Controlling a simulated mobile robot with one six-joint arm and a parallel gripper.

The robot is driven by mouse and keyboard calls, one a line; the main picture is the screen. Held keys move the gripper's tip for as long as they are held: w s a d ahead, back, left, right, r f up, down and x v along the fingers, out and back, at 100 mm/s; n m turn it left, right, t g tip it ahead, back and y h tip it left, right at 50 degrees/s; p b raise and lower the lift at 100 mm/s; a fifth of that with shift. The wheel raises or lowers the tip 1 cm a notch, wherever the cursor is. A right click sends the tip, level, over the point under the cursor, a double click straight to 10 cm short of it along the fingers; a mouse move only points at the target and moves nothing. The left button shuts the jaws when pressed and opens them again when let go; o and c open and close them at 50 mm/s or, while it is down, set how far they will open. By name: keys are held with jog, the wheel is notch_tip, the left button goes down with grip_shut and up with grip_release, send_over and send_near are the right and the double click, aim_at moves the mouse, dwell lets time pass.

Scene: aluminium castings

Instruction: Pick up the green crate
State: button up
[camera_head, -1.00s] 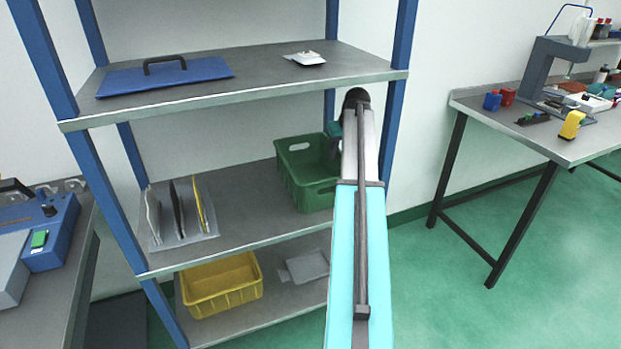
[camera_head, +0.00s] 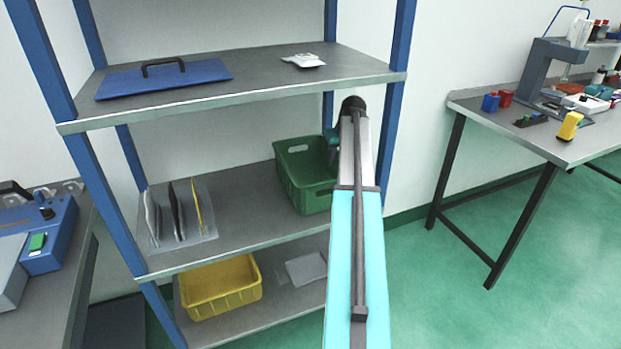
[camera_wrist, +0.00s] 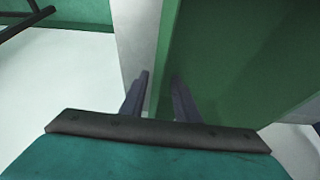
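The green crate (camera_head: 310,190) stands upright on the middle shelf of the rack, near its right end. It has a handle slot in its back wall. My gripper (camera_head: 333,142) is at the crate's right upper rim, largely hidden behind my forearm. In the wrist view, the two dark fingers of my gripper (camera_wrist: 157,95) are apart with a gap between them. The green crate (camera_wrist: 240,60) fills the right part of that view, behind and beside the right finger. I cannot tell whether a finger touches it.
The shelf rack (camera_head: 230,100) has blue posts; my arm passes in front of its right post. A dark divider (camera_head: 176,210) stands left of the crate. A yellow crate (camera_head: 222,287) is on the lower shelf. A workbench (camera_head: 545,145) stands right, with clear green floor before it.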

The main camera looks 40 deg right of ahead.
jog(key=shift+p+x, duration=0.35)
jog(key=shift+x, duration=2.25)
jog(key=shift+w, duration=0.1)
grip_shut()
jog(key=shift+r, duration=0.1)
